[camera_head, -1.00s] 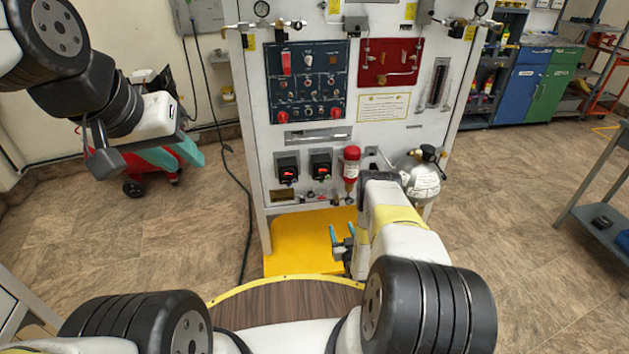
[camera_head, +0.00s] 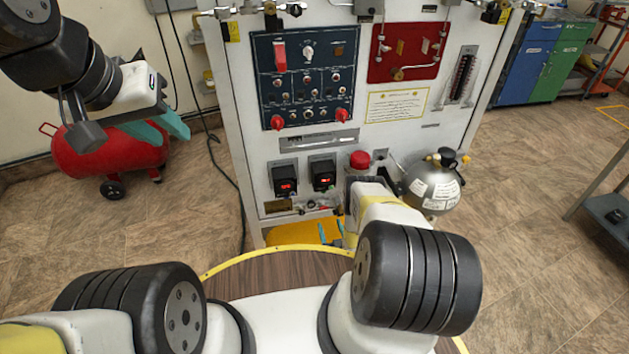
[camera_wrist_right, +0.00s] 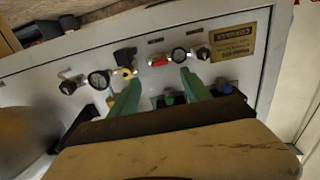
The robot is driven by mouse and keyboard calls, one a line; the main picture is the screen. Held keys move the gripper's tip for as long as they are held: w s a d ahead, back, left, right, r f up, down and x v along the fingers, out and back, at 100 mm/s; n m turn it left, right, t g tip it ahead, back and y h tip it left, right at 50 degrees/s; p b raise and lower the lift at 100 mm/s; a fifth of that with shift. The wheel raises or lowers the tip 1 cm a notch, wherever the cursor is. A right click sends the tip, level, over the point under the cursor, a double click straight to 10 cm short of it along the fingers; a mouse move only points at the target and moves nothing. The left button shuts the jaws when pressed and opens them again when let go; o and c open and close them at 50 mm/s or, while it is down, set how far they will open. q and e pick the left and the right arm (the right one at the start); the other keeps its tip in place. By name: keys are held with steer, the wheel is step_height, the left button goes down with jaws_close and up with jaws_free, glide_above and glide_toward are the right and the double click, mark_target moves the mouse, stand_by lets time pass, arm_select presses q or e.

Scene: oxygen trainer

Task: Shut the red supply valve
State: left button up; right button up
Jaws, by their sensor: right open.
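A small valve with a red handle (camera_wrist_right: 159,61) is on the lower panel in the right wrist view, between a yellow-ringed fitting and a round black-rimmed fitting. My right gripper (camera_wrist_right: 160,88) is open, its green fingers pointing at the panel on either side of the red handle's line. The handle lies beyond the fingertips, with nothing between them. In the head view my right gripper (camera_head: 331,236) is low before the panel, partly hidden by my arm. My left gripper (camera_head: 172,137) is at the left, fingers apart and empty, away from the panel.
The trainer panel (camera_head: 230,130) carries switches, two lit displays (camera_head: 324,175) and a red-topped cylinder (camera_head: 360,160). A grey round tank (camera_head: 432,186) stands right of my right arm. A red compressor (camera_head: 105,150) stands left.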

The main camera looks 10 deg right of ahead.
mark_target(324, 209)
steer(key=w, duration=0.7)
steer(key=shift+w+a, duration=0.15)
steer(key=shift+w, duration=0.25)
jaws_close()
